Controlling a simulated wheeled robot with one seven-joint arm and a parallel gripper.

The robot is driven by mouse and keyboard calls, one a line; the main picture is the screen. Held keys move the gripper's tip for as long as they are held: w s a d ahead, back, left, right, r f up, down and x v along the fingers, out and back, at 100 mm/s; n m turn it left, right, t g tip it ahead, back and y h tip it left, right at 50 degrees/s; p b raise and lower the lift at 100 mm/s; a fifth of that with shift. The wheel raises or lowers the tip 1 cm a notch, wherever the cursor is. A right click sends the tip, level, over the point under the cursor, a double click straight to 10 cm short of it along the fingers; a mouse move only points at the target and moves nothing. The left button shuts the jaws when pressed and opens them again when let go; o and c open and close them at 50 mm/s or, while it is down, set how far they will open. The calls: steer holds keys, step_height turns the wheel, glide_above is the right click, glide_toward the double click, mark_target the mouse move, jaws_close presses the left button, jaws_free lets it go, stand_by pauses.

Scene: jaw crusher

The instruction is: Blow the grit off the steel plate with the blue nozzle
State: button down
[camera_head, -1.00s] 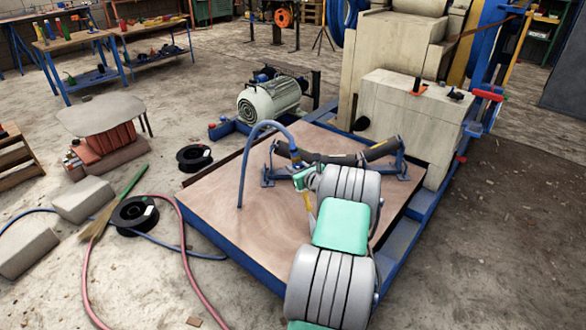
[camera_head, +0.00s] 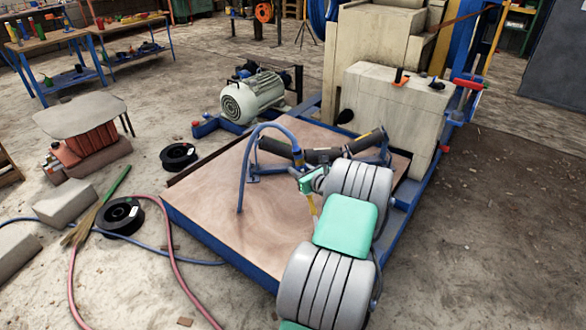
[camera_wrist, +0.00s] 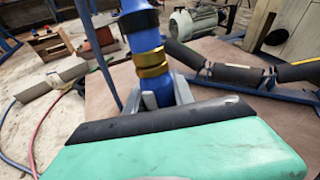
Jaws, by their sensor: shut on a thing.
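My gripper (camera_head: 307,183) is shut on the blue nozzle (camera_head: 298,160), above the brown wooden board. In the wrist view the nozzle (camera_wrist: 145,40) stands between the grey fingers (camera_wrist: 166,97), with brass-coloured bands around it. A blue hose (camera_head: 246,160) arches from the nozzle down to the left side of the board. A flat grey plate (camera_head: 80,113), seemingly the steel plate, lies on a reddish stack at the left of the head view, well away from my gripper. Grit on it is too small to make out.
The blue-edged board (camera_head: 220,205) carries a roller frame (camera_head: 325,156). A motor (camera_head: 253,97) and a large pale machine (camera_head: 390,100) stand behind. Black spools (camera_head: 120,217), a broom (camera_head: 100,208), grey blocks (camera_head: 67,198) and a red hose (camera_head: 172,255) lie on the floor at left.

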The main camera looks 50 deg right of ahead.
steer(key=shift+s, duration=0.45)
steer(key=shift+a+r, duration=0.15)
steer(key=shift+a, duration=0.05)
steer(key=shift+a+p, duration=1.1)
steer(key=shift+a, duration=3.7)
steer(key=w+p, duration=0.2)
steer(key=w, duration=0.7)
steer(key=shift+a, duration=0.4)
